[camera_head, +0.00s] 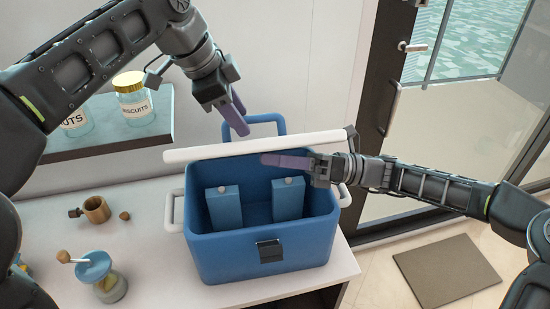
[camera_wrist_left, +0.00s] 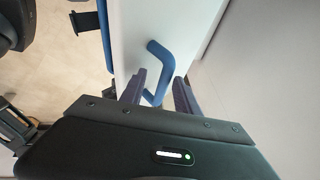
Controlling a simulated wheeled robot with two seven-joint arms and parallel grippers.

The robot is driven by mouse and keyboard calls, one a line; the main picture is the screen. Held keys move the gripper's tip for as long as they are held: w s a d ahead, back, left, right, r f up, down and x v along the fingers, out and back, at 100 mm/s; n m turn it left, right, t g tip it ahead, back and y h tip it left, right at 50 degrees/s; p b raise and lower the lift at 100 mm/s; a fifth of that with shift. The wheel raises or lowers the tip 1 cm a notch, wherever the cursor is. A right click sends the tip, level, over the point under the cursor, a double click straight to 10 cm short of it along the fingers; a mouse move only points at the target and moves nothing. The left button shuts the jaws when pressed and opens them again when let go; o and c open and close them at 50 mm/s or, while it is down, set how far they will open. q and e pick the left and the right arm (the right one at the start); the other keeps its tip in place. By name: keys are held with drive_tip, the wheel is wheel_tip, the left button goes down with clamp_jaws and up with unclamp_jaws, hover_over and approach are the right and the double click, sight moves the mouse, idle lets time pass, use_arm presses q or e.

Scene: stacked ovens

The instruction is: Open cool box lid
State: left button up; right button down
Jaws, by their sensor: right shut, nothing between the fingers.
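The blue cool box (camera_head: 262,249) stands on the white counter, with a dark latch on its front. Its lid (camera_head: 230,149) is raised and seen nearly edge-on at the back of the opening. The lid's blue handle (camera_head: 267,120) sticks out behind it. My left gripper (camera_head: 237,114) is above and behind the lid, beside the handle. In the left wrist view its fingers (camera_wrist_left: 159,84) are apart, with the handle (camera_wrist_left: 160,55) between or just beyond them. My right gripper (camera_head: 287,161) is shut and empty, over the opening close to the lid's edge. Contact is unclear.
Two blue cartons (camera_head: 222,208) stand inside the box. A glass door (camera_head: 385,110) and a floor mat (camera_head: 447,273) are at right.

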use_arm(q)
drive_tip(key=s+a, duration=0.4)
drive_tip(key=a, duration=0.1)
drive_tip(key=s+a, duration=0.3)
drive_tip(key=shift+a, duration=0.2)
drive_tip(key=shift+w, duration=0.1)
